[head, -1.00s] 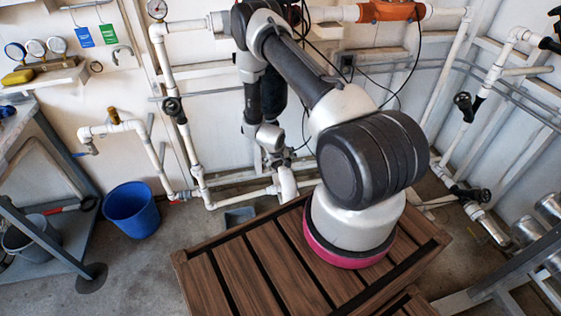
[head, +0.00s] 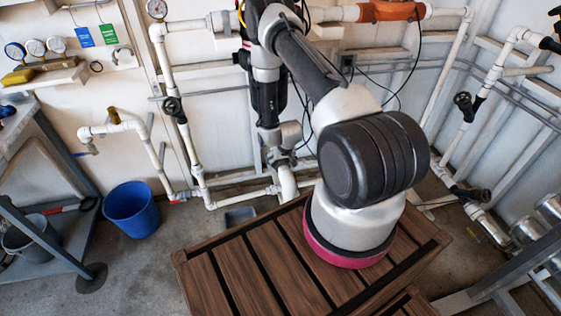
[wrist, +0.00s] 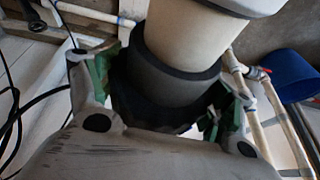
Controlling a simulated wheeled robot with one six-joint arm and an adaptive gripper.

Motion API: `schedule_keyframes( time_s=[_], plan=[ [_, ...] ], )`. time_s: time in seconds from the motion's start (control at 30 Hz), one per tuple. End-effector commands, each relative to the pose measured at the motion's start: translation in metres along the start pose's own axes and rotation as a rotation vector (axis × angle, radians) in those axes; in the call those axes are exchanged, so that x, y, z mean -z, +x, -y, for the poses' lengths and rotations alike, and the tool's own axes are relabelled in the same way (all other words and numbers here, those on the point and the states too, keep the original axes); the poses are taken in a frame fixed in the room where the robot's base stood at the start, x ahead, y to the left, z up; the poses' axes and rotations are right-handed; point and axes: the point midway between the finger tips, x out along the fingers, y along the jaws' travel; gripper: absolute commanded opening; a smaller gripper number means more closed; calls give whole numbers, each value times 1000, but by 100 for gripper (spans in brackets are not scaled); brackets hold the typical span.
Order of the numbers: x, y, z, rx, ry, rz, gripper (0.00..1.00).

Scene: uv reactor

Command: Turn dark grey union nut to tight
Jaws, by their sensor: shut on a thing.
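In the wrist view, the dark grey union nut (wrist: 178,73) is a thick ring around a pale pipe (wrist: 185,35). A blacker part lies just below it, in shadow. My gripper (wrist: 165,98) has one green-padded finger on each side, and its jaws are closed around the dark fitting. The pads' exact contact is dim and partly hidden.
White pipes run along the wall, with a black valve handle (head: 173,106) left of my arm. An orange fitting (head: 390,11) sits on the top pipe. A blue bucket (head: 131,209) stands on the floor. Black cables hang behind my arm.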

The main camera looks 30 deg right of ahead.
Motion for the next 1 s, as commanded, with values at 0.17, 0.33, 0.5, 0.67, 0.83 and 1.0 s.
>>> schedule_keyframes(
  time_s=[0.17, 0.33, 0.5, 0.67, 0.83, 1.0],
  plan=[
    [-1, -1, -3, 116, 55, 1, 56],
    [-1, 0, -3, 246, 109, 0, 56],
    [-1, 0, -2, 358, 156, -1, 56],
    [0, 0, -1, 435, 186, -1, 56],
    [0, 0, 0, 486, 205, -1, 56],
    [1, 0, 1, 509, 213, -3, 56]
  ],
)
